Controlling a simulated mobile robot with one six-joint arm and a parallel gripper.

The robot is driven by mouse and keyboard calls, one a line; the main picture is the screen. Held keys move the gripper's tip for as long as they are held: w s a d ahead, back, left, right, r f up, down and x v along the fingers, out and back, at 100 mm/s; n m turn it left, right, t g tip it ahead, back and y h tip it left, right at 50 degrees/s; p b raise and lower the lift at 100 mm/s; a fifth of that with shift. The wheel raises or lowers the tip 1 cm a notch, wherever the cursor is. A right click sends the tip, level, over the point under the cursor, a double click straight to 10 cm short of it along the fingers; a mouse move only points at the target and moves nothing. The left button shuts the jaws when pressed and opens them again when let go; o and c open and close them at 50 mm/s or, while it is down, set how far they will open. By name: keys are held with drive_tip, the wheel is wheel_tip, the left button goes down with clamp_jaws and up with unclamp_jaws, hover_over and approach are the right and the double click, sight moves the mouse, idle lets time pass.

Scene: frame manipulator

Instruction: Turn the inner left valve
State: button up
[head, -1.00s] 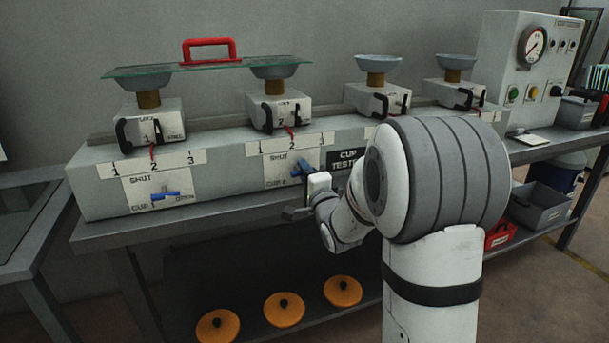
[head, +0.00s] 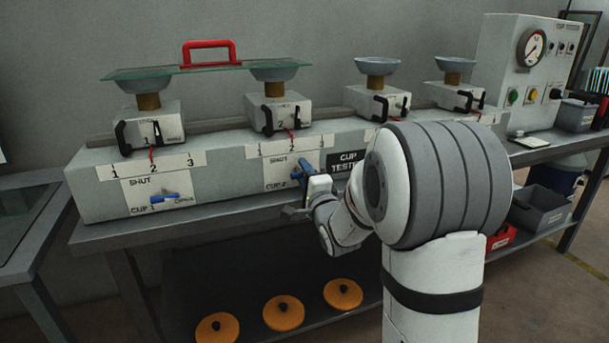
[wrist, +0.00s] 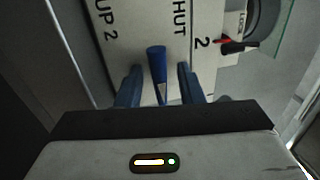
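The inner left valve is the CUP 2 valve on the grey bench box, with a blue lever handle (wrist: 156,62). The wrist view shows this handle lying between my gripper's two blue fingers (wrist: 158,80), with a gap on each side. My gripper is open around it and does not appear to clamp it. In the head view my gripper (head: 307,178) is at the CUP 2 plate (head: 280,172), just below the box's label strip. My wrist and fingers partly cover the handle there, so its exact angle is unclear.
The CUP 1 valve (head: 170,198), also blue, is to the left. A glass plate (head: 150,72) with a red handle (head: 208,51) rests across two cups above. Orange discs (head: 283,312) lie on the lower shelf. The CUP TEST sign (head: 345,162) is close right of my gripper.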

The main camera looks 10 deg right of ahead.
drive_tip(key=v, duration=0.8)
drive_tip(key=shift+w+p, duration=0.1)
drive_tip(key=shift+p, duration=0.2)
